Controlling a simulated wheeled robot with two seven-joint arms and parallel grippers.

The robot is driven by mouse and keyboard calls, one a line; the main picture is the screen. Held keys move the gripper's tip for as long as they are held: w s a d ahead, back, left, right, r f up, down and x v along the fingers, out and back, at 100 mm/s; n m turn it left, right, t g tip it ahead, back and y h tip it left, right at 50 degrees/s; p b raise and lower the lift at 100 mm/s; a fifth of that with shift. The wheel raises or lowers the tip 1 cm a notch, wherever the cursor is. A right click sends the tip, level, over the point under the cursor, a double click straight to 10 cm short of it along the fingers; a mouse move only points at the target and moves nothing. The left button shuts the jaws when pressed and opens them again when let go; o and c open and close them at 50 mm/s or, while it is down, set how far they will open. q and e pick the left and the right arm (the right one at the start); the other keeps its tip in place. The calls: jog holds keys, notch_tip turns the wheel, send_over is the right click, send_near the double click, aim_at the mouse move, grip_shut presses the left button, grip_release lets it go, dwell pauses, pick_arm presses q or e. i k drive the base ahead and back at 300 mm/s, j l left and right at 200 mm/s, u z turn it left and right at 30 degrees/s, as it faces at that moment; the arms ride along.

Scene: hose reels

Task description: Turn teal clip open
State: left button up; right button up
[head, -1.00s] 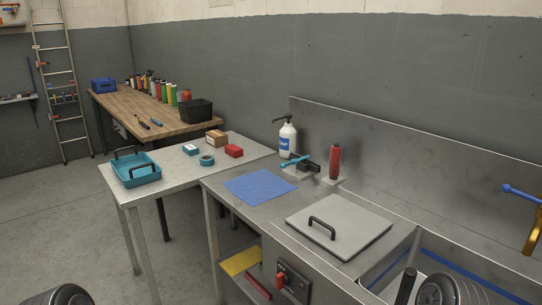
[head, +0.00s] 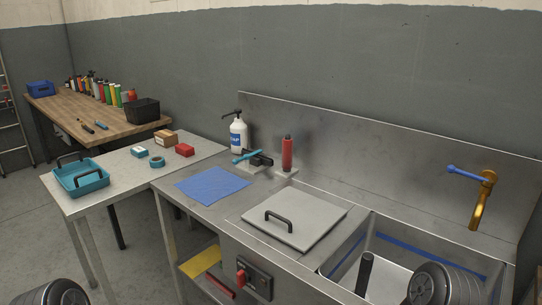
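The teal clip (head: 246,156) is a teal lever on a dark clamp-like block (head: 261,158) at the back of the steel counter. The lever points left and sticks out past the block toward the soap bottle. It is small here, so I cannot tell how far it is turned. Neither of my grippers shows in the head view; only rounded grey parts of my arms show at the bottom left and bottom right, far from the clip.
A white pump bottle (head: 238,136) stands left of the clip, and a red cylinder (head: 287,154) right of it. A blue cloth (head: 212,185) and a grey lid (head: 295,214) with a black handle lie in front. A sink (head: 420,250) with a brass tap (head: 480,205) is at right.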

aim_at(246, 157)
jog(key=i+j+z, duration=0.15)
jog(key=j, duration=0.3)
jog(key=i+j+z, duration=0.1)
jog(key=i+j, duration=0.15)
jog(key=j, duration=0.25)
jog(key=i+j+z, duration=0.15)
jog(key=j, duration=0.4)
jog(key=i+j+z, duration=0.1)
jog(key=j, duration=0.4)
jog(key=i+j+z, duration=0.15)
jog(key=j, duration=0.4)
jog(key=i+j+z, duration=0.1)
jog(key=j, duration=0.45)
jog(key=i+j+z, duration=0.15)
jog(key=j, duration=0.45)
